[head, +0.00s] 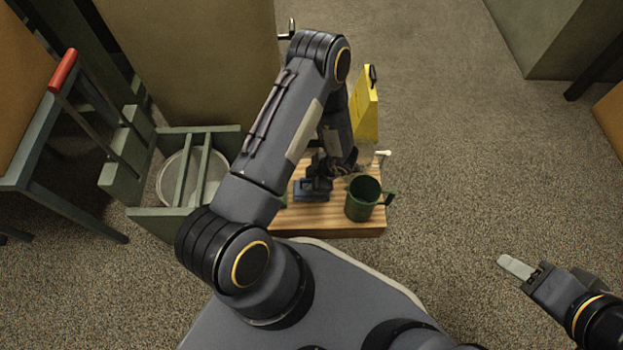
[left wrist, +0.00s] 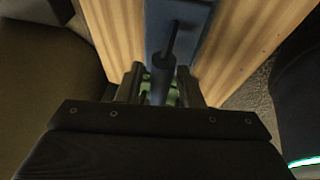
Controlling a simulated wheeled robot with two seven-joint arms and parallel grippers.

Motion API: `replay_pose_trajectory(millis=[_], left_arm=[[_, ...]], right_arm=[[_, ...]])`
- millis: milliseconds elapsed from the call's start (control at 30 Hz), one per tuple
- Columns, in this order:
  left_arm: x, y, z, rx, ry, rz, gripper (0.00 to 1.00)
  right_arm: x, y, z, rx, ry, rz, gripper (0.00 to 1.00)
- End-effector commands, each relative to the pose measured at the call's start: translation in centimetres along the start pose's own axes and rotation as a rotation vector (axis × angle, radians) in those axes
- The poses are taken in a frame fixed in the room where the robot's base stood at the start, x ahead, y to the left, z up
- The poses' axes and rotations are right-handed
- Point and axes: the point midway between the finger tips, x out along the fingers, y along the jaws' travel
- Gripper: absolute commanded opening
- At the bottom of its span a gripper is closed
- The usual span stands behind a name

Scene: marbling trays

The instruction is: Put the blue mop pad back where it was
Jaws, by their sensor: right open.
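The blue mop pad (head: 311,191) is low over the left part of a wooden board (head: 310,220) in the head view. In the left wrist view the pad (left wrist: 176,22) is a flat blue block with a grey-blue handle pointing toward my gripper. My left gripper (head: 318,178) reaches down over the pad, and its fingers (left wrist: 163,82) are shut on the handle, one on each side. Whether the pad touches the board is unclear. My right gripper (head: 515,267) is open and empty over the floor at the lower right.
A dark green mug (head: 363,198) stands on the board just right of the pad. A yellow stand (head: 366,105) is behind it. A green frame (head: 165,212) with a round pale pan (head: 170,180) is at the left. The floor at right is clear.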

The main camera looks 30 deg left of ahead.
Motion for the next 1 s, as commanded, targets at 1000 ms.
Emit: replay_pose_trajectory(millis=[1000], left_arm=[[-11.6,0.1,-0.2,0.001,-0.001,0.0,0.4]], right_arm=[[-4.3,-2.0,-2.2,0.0,0.0,0.0,0.46]])
